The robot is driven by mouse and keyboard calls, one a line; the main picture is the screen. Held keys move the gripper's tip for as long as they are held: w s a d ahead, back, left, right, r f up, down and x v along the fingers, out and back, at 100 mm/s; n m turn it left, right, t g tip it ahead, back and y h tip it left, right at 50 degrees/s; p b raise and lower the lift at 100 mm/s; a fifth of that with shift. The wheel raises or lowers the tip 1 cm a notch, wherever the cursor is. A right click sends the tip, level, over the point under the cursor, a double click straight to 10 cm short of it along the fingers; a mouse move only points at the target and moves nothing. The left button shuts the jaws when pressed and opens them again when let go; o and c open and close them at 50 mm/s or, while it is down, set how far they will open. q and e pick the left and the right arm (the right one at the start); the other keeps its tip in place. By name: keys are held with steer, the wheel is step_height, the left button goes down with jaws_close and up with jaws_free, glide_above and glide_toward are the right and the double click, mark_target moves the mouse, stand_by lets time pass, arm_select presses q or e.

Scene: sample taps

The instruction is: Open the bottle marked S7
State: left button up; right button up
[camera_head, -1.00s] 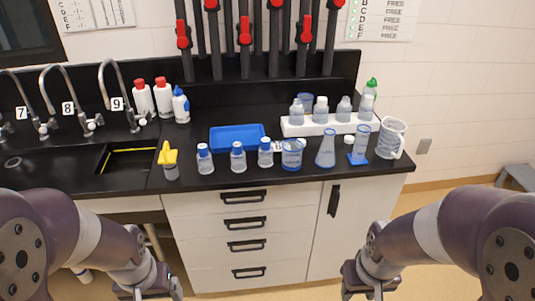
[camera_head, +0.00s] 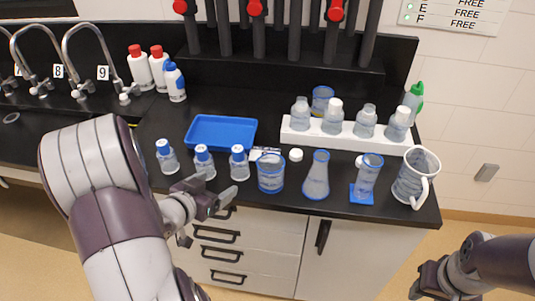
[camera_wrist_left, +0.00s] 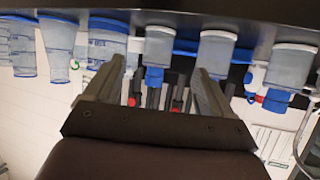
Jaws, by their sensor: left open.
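Three clear bottles with blue caps stand upright along the front of the counter: a left one (camera_head: 167,157), a middle one (camera_head: 204,163) and a right one (camera_head: 239,163). Their markings are too small to read, so I cannot tell which is S7. My left gripper (camera_head: 219,185) is open and empty, just in front of the middle and right bottles. In the left wrist view, the scene is upside down. The right bottle (camera_wrist_left: 158,48) appears between the open fingers (camera_wrist_left: 158,66), beyond their tips. My right gripper (camera_head: 432,284) is low at the right edge, its jaws unclear.
Right of the bottles stand a beaker (camera_head: 270,173), a flask (camera_head: 317,178), a cylinder (camera_head: 367,177) and a jug (camera_head: 413,178). A blue tray (camera_head: 222,119) lies behind the bottles. A white rack (camera_head: 350,139) holds several bottles. Taps stand at the left.

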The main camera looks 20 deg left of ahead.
mark_target(234, 168)
arm_select(q)
steer(key=w, duration=0.3)
steer(key=shift+f+t+b, duration=0.3)
steer(key=shift+f, duration=0.05)
steer(key=x, duration=0.8)
steer(key=shift+w+d+r, duration=0.2)
steer(key=shift+r, duration=0.2)
steer(key=shift+w+f, duration=0.15)
steer(key=shift+w, duration=0.25)
steer(key=shift+s, duration=0.15)
steer(key=c, duration=1)
arm_select(e)
steer(key=shift+s+a, duration=0.35)
steer(key=shift+s, duration=0.15)
arm_select(q)
steer(key=shift+c, duration=0.2)
